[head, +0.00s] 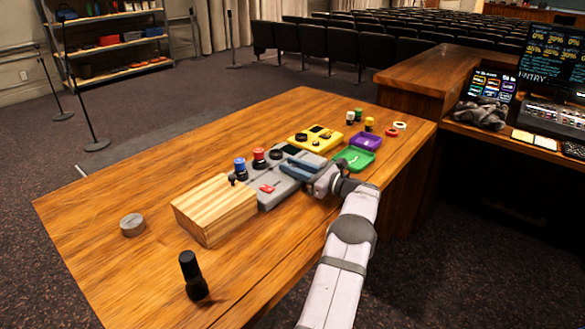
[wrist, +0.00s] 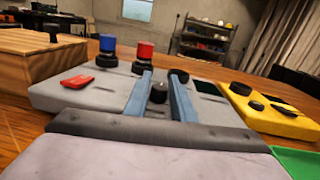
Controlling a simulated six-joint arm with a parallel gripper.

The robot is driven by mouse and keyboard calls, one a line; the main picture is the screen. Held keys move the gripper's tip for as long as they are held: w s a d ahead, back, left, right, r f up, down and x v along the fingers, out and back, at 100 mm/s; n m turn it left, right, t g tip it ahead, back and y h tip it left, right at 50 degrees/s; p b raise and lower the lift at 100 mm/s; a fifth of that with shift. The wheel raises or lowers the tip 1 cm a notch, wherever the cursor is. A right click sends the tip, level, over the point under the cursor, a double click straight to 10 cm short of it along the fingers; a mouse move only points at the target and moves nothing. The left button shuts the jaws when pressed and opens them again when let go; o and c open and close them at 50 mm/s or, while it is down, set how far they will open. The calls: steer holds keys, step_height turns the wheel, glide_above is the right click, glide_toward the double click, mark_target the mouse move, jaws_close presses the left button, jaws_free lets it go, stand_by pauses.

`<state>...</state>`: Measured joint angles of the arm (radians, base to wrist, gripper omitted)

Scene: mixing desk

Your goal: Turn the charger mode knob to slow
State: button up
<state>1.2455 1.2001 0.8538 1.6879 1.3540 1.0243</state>
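A grey panel (head: 270,195) stands on the desk, and it fills the middle of the wrist view (wrist: 65,95). My gripper (head: 297,163) is over its right part. In the wrist view, my gripper's two blue fingers (wrist: 161,80) are apart, with a small dark knob (wrist: 158,91) between them. A gap shows on either side of the knob; contact is not clear. The fingers hide part of the panel. A larger black knob (wrist: 179,76) sits beyond the right finger. No readable label shows which knob is the charger mode knob or its setting.
Blue (head: 239,168) and red (head: 259,159) capped posts and a red switch (head: 267,188) are on the panel. A wooden block (head: 215,212) adjoins it. A yellow device (head: 325,140) with black knobs and green (head: 357,159) and purple (head: 366,143) trays stand nearby. The left desk is mostly clear.

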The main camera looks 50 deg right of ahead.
steer(key=shift+o, duration=1.2)
steer(key=shift+s, duration=0.15)
steer(key=shift+s+d+b, duration=0.15)
steer(key=shift+s+b, duration=0.05)
steer(key=shift+s, duration=1.55)
steer(key=shift+s+d+b, duration=0.15)
steer(key=shift+s+b, duration=0.05)
steer(key=shift+s, duration=1.55)
steer(key=shift+r, duration=0.1)
